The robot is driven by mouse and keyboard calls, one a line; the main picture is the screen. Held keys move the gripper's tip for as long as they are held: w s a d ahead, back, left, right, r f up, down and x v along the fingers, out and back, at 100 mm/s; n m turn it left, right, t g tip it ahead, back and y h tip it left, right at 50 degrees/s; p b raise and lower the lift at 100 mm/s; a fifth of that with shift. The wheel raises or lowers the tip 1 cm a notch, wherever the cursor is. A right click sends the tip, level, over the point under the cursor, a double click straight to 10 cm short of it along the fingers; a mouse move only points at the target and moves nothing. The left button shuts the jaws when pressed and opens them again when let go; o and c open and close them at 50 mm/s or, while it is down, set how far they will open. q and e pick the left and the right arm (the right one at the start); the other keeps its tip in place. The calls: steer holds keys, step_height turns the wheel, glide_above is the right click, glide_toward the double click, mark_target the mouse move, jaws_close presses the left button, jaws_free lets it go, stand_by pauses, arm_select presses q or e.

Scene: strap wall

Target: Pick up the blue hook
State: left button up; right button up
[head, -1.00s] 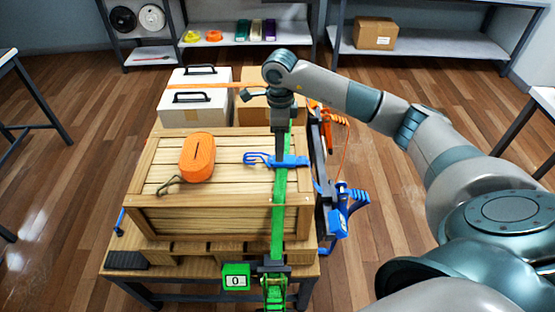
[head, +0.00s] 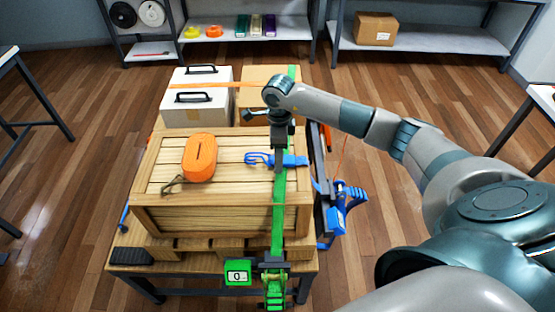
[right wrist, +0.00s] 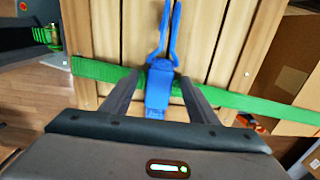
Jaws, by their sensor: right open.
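The blue hook (head: 262,159) lies on top of the wooden crate (head: 160,217), across the green strap (head: 279,210). In the right wrist view the blue hook (right wrist: 158,88) has its prongs pointing up the picture and its flat body over the strap. My right gripper (head: 279,166) comes down from above at the hook's body. In the right wrist view the fingers of my right gripper (right wrist: 155,90) are open, one on each side of the hook's body. I cannot tell whether they touch it. My left gripper is not in view.
An orange strap roll (head: 198,158) with a metal hook lies on the crate at the left. A green ratchet (head: 273,288) and a green display box (head: 238,271) hang at the front. Blue ratchet (head: 345,200) hangs at the right side.

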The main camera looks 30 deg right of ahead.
steer(key=shift+c, duration=0.6)
steer(key=c, duration=1.1)
steer(key=shift+r, duration=0.2)
steer(key=shift+w+r+b, duration=0.1)
steer(key=shift+r+b, duration=0.45)
steer(key=shift+b, duration=0.15)
step_height(320, 180, up, 2)
steer(key=shift+r+b, duration=0.2)
steer(key=shift+b, duration=0.7)
steer(key=s+d+r+b, duration=0.4)
steer(key=s+d+r, duration=0.2)
steer(key=s, duration=0.4)
steer(key=shift+r+b, duration=0.4)
steer(key=shift+r, duration=0.2)
steer(key=shift+d, duration=0.1)
